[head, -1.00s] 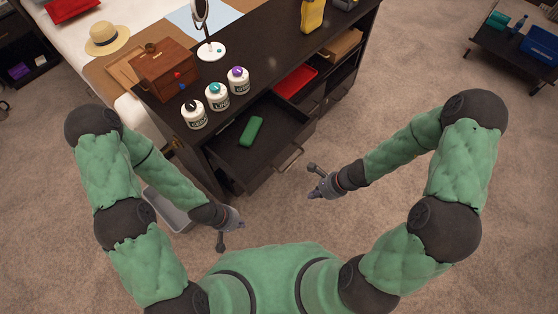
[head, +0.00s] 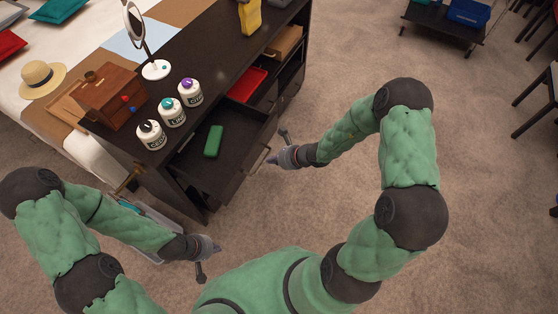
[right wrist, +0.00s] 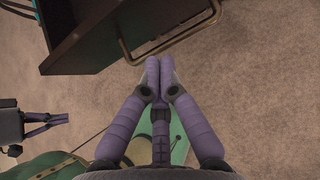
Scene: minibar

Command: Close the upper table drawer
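The dark table drawer (head: 203,171) is pulled out from the dark table, and a green object (head: 213,141) lies inside it. Its metal bar handle (right wrist: 172,42) shows in the right wrist view, just beyond my right fingertips. My right gripper (head: 272,160) is in front of the drawer near the handle. In the right wrist view its fingertips (right wrist: 160,72) are together and hold nothing; a small gap to the handle seems to remain. My left gripper (head: 216,249) is low, in front of the drawer's left end, apart from it. Its fingers look closed and empty (right wrist: 62,118).
The table top (head: 205,60) holds three white bottles (head: 172,112), a wooden box (head: 112,95), a mirror (head: 156,69) and a yellow container (head: 249,17). A red tray (head: 246,84) sits in the table's opening to the right. Carpet (head: 300,215) in front is clear.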

